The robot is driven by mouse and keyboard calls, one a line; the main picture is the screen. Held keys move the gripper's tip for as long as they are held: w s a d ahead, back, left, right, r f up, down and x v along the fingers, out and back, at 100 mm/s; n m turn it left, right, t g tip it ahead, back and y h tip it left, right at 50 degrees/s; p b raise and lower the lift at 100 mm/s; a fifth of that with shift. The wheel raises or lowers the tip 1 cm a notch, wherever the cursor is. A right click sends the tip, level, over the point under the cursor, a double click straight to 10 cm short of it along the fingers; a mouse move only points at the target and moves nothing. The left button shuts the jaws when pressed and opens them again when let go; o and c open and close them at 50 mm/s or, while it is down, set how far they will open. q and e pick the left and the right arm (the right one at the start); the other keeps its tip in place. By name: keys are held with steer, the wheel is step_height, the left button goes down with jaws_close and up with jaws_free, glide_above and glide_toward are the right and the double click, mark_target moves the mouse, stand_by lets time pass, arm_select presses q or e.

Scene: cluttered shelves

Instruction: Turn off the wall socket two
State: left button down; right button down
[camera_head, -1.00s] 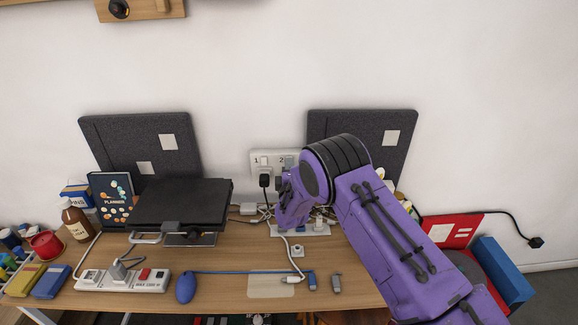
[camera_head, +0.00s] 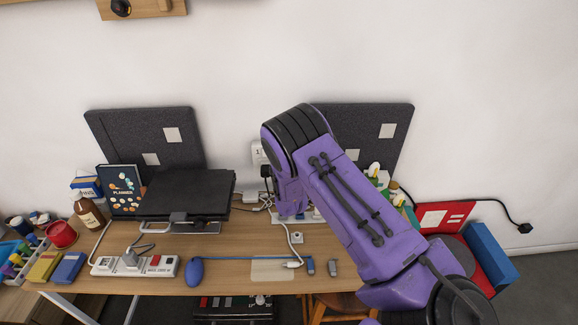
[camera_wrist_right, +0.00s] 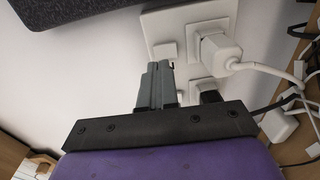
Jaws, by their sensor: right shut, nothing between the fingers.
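The white wall socket plate (camera_head: 258,154) shows only its left edge in the head view; my right arm covers the rest, including socket two. In the right wrist view the plate (camera_wrist_right: 156,22) fills the upper middle, with a white plug (camera_wrist_right: 217,48) in it and a small white switch (camera_wrist_right: 166,50). A black plug (camera_wrist_right: 209,94) is partly hidden behind my gripper's body. My right gripper (camera_wrist_right: 158,66) is shut and empty, its fingertips close to the small switch; I cannot tell whether they touch. The plate's numbers are not readable now. My left gripper is out of view.
Dark grey panels stand by the wall, one left (camera_head: 150,140) and one right (camera_head: 365,135). A black flat device (camera_head: 185,193) and a power strip (camera_head: 135,266) occupy the desk's left side. Cables run under the socket.

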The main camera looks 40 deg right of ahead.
arm_select(q)
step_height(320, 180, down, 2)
steer(key=b, duration=0.3)
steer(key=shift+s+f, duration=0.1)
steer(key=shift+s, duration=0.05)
arm_select(e)
steer(key=v, duration=1.1)
steer(key=shift+s+r, duration=0.35)
steer(key=shift+d, duration=0.1)
